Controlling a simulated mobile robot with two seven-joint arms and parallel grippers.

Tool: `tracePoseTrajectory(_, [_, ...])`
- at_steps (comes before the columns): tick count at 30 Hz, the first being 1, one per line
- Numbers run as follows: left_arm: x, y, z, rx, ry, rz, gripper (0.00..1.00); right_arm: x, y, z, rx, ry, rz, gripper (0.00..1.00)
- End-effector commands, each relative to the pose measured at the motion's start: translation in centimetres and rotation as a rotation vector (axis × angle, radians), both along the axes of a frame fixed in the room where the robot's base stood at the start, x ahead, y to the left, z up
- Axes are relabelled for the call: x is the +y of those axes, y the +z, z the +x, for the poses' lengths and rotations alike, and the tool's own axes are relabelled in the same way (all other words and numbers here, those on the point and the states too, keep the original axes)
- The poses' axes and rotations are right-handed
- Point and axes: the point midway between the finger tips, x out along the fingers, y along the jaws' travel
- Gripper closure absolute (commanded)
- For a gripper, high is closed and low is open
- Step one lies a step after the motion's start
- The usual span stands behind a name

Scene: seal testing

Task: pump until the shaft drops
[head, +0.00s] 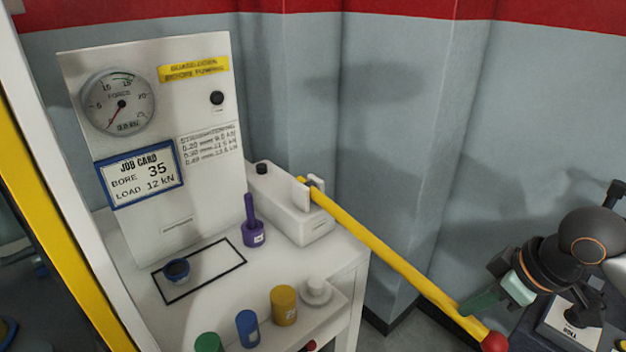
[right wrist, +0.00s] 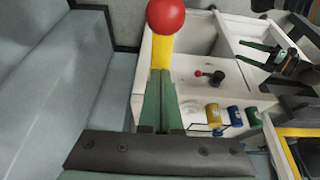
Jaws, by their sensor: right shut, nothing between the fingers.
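The yellow pump lever (head: 385,250) slopes down to the right from the white pump block (head: 290,205) to a red knob (head: 494,342). My right gripper (head: 478,303) is shut, its green fingers at the lever near the knob; contact is unclear. The lever (right wrist: 162,55) also shows beyond the fingers (right wrist: 160,105) in the right wrist view. The round force gauge (head: 117,101) has its red needle pointing to the lower left. A purple tool (head: 253,235) with an upright rod stands on the bench. My left gripper (right wrist: 264,47) shows at the right of the right wrist view, its opening unclear.
The job card (head: 140,174) reads bore 35, load 12 kN. A dark blue ring (head: 176,268) sits inside a black outline on the bench. Green (head: 208,343), blue (head: 247,328) and yellow (head: 284,305) cylinders stand at the front. Grey wall panels lie behind the lever.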

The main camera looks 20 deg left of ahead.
Motion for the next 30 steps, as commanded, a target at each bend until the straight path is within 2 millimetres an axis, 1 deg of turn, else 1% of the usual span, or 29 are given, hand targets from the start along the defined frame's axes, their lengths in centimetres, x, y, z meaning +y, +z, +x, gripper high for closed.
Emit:
tracePoseTrajectory(2, [0.0, 0.8, 0.0, 0.001, 0.000, 0.000, 0.21, -0.1, 0.6, 0.0, 0.003, -0.001, -0.003, 1.00])
tracePoseTrajectory(6, [0.0, 3.5, -0.1, 0.002, 0.000, 0.000, 0.21, 0.0, 2.9, 0.0, 0.005, -0.001, -0.001, 1.00])
tracePoseTrajectory(14, [0.0, 8.0, 0.0, 0.000, 0.000, 0.000, 0.21, 0.2, 6.4, 0.1, 0.004, 0.000, 0.000, 1.00])
tracePoseTrajectory(15, [0.0, 7.6, 0.1, -0.003, 0.000, -0.001, 0.21, 0.3, 7.1, 0.2, -0.002, 0.001, 0.001, 1.00])
tracePoseTrajectory(17, [0.0, 7.8, 0.1, -0.005, 0.000, -0.001, 0.21, 0.4, 8.6, 0.3, -0.004, 0.001, 0.002, 1.00])
tracePoseTrajectory(21, [0.0, 7.3, 0.0, -0.001, 0.000, 0.000, 0.21, 0.4, 11.7, 0.4, -0.004, 0.000, 0.001, 1.00])
tracePoseTrajectory(22, [0.0, 7.2, 0.0, 0.000, 0.000, 0.000, 0.21, 0.5, 12.1, 0.4, -0.002, 0.000, 0.001, 1.00])
tracePoseTrajectory(25, [0.0, 7.2, 0.0, 0.001, 0.000, 0.000, 0.21, 0.5, 13.2, 0.3, 0.001, 0.000, 0.000, 1.00])
tracePoseTrajectory(30, [0.0, 7.2, 0.0, 0.001, 0.000, 0.000, 0.21, 0.4, 13.3, 0.3, 0.002, -0.001, -0.001, 1.00])
